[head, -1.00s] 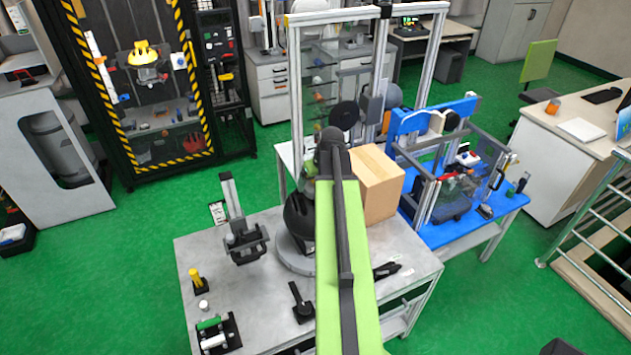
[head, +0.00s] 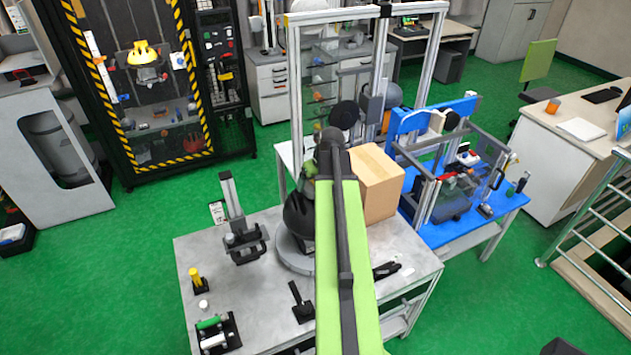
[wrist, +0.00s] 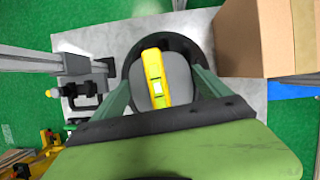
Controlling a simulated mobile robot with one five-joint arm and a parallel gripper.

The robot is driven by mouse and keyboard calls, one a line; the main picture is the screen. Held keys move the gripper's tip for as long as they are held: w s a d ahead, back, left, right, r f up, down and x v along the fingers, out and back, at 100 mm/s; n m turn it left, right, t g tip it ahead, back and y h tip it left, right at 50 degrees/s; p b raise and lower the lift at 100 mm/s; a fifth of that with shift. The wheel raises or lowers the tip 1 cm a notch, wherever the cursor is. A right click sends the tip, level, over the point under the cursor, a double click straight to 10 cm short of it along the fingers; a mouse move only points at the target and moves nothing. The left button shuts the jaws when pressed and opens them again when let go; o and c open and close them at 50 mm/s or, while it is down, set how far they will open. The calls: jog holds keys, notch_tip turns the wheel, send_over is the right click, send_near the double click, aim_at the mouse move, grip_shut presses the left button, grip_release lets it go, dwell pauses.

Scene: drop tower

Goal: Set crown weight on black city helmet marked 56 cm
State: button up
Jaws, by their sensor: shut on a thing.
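A black helmet (head: 299,215) sits on a round grey base on the grey table, partly hidden behind my arm. In the wrist view a black rounded form (wrist: 187,48), apparently this helmet, shows beneath the held piece. My gripper (wrist: 162,88) has its green fingers on both sides of a grey rounded piece with a yellow bar on top, apparently the crown weight (wrist: 178,75). It is over the black form; I cannot tell whether they touch. The weight is hidden in the head view. No size mark is legible.
A cardboard box (head: 378,185) stands close right of the helmet. A black clamp-like fixture with an upright post (head: 232,200) stands to the left. A dark tool (head: 301,303) lies in front. A blue table (head: 478,235) with a framed rig adjoins at right.

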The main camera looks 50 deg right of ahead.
jog(key=shift+f+b, duration=0.9)
jog(key=shift+f, duration=0.05)
dwell(0.8)
jog(key=o, duration=1.9)
jog(key=shift+r, duration=0.1)
jog(key=p+v, duration=1.6)
jog(key=v, duration=0.1)
jog(key=shift+r, duration=0.15)
